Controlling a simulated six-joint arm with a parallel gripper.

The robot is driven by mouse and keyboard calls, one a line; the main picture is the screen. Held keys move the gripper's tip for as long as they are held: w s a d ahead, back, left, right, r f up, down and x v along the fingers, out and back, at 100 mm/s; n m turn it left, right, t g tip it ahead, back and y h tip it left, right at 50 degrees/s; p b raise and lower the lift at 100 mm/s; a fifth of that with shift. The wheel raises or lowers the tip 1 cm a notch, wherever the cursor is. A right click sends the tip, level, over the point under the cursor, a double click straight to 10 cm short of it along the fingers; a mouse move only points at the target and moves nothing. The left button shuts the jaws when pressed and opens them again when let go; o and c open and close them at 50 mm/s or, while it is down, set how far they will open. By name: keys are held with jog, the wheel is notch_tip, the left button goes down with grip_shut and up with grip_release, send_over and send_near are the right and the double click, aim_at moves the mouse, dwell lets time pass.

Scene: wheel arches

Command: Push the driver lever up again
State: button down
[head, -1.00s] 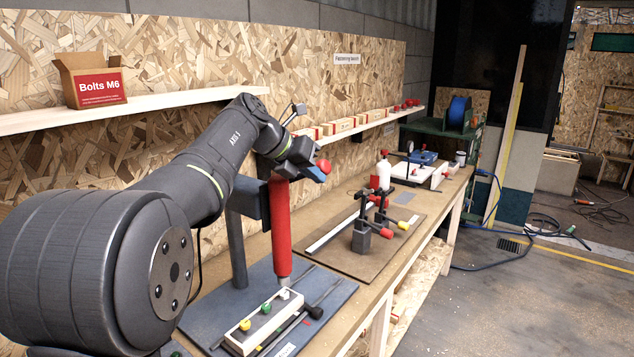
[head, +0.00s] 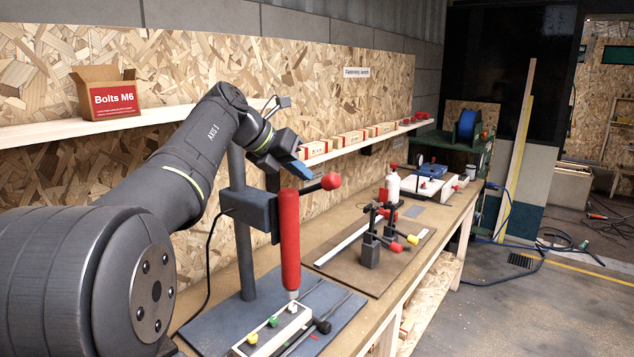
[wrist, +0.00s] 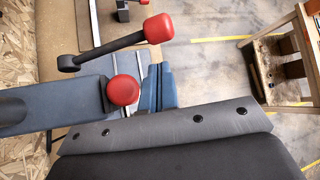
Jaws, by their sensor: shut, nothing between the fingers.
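The red driver (head: 290,245) hangs upright from a dark post, its tip low over the right end of the bolt block (head: 270,332); I cannot tell whether it touches. The driver lever is a dark bar with a red knob (head: 331,181), sloping slightly upward to the right. The knob also shows in the wrist view (wrist: 158,28), as does the driver's round red top (wrist: 123,91). My gripper (head: 303,172), with blue fingers, is shut and empty. In the head view it is above the driver's top and left of the knob, apparently apart from the lever.
The post (head: 240,220) stands on a blue base plate on the bench. Black and red clamps (head: 370,248) stand to the right. A shelf (head: 165,115) with a bolt box (head: 107,93) runs along the wall behind.

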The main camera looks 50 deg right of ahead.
jog(key=v, duration=0.3)
jog(key=shift+w+f, duration=0.2)
jog(key=s+x, duration=0.1)
jog(key=x, duration=0.6)
jog(key=shift+r, duration=0.2)
jog(key=c, duration=2.2)
grip_release()
jog(key=shift+d, duration=0.1)
